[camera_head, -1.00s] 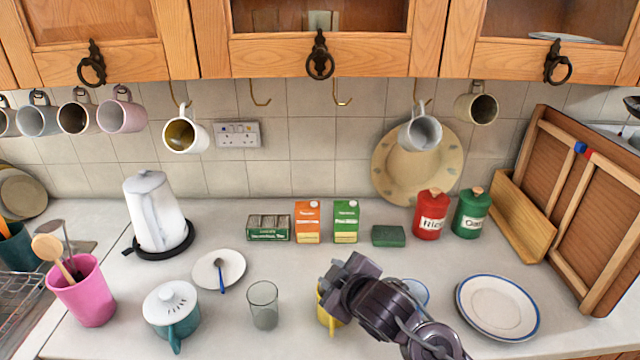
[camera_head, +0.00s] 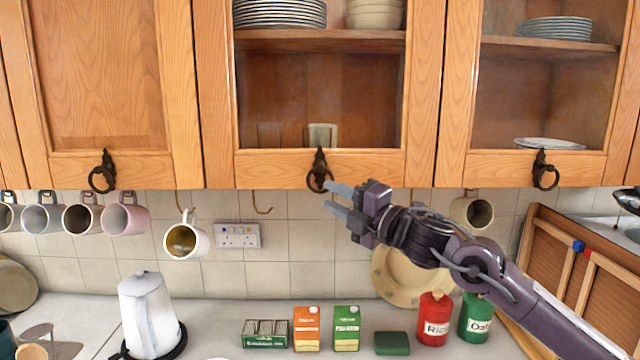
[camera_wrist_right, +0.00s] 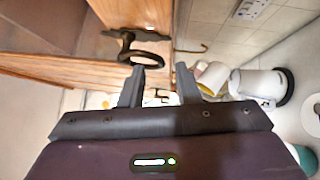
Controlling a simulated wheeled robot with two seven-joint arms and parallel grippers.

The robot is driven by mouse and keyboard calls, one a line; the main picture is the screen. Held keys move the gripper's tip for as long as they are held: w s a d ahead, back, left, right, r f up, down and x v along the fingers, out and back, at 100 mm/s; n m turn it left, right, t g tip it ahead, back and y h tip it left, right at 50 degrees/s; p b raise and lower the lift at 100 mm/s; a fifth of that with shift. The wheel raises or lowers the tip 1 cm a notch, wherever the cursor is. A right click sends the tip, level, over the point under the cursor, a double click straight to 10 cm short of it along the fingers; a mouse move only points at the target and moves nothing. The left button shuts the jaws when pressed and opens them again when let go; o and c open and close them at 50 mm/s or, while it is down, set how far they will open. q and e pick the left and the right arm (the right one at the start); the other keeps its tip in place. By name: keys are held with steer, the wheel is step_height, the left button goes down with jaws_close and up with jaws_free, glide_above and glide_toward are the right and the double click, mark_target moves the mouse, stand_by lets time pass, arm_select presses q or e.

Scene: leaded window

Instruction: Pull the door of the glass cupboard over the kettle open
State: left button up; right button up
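The middle cupboard door (camera_head: 222,90) has a glass pane in an oak frame and is shut. Its dark ring handle (camera_head: 319,172) hangs at the bottom rail; in the right wrist view a ring handle (camera_wrist_right: 143,57) shows just ahead of the fingers. My right gripper (camera_head: 337,198) is open and empty, fingers pointing left, close to the ring and slightly below and right of it; I cannot tell whether it touches. The white kettle (camera_head: 150,315) stands on the worktop at lower left, below and left of this door. My left gripper is out of view.
A wood-panelled door (camera_head: 95,80) is at left and another glass door (camera_head: 540,105) at right, both shut. Mugs hang below, including a white one (camera_head: 186,238) left of my gripper. Cartons (camera_head: 307,328) and tins (camera_head: 433,318) stand on the worktop.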

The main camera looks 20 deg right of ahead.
mark_target(319, 191)
steer(key=p+x, duration=0.2)
steer(key=x, duration=0.2)
steer(key=shift+w+a, duration=0.2)
steer(key=shift+w, duration=0.05)
steer(key=shift+c, duration=0.4)
jaws_close()
